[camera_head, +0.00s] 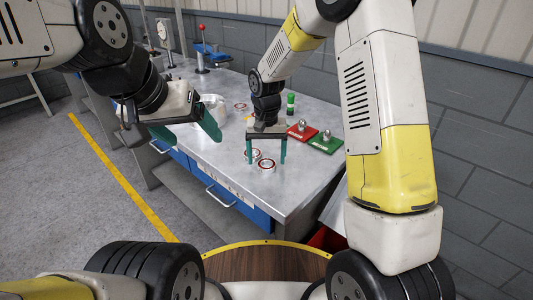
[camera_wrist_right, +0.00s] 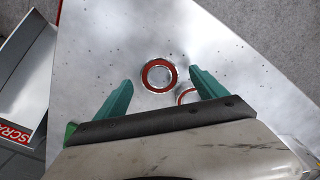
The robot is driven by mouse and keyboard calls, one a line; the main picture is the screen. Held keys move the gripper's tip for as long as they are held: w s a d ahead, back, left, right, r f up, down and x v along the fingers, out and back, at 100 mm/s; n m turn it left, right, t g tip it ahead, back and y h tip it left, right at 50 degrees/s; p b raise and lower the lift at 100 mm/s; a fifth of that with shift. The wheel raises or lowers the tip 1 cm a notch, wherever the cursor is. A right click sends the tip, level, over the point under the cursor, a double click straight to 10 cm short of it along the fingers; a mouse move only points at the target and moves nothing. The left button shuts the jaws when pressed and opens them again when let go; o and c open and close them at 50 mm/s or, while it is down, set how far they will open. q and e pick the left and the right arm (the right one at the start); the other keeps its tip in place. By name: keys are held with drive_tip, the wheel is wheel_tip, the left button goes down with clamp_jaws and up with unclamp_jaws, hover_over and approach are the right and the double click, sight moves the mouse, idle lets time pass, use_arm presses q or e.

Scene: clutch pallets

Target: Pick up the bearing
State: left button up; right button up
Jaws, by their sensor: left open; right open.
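Two red-and-silver ring bearings lie close together on the metal table: one nearer the front (camera_head: 266,166) and one just behind it (camera_head: 254,155). Another similar ring (camera_head: 240,106) lies further back. My right gripper (camera_head: 266,159) points down over the front pair, open and empty, with its teal fingers either side. In the right wrist view, one bearing (camera_wrist_right: 146,75) lies between and slightly beyond the fingertips. My left gripper (camera_head: 197,139) is open and empty at the table's left edge.
A red pallet (camera_head: 294,134) and a green pallet (camera_head: 317,145), each with a silver knobbed part, lie right of my right gripper. Green cylinders (camera_head: 290,104) stand behind. A metal bowl (camera_head: 213,101) is partly hidden by my left gripper. The table front (camera_head: 262,198) is clear.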

drive_tip(key=shift+f, duration=0.8)
drive_tip(key=c, duration=1.6)
drive_tip(key=shift+c, duration=0.5)
drive_tip(key=shift+r, duration=0.15)
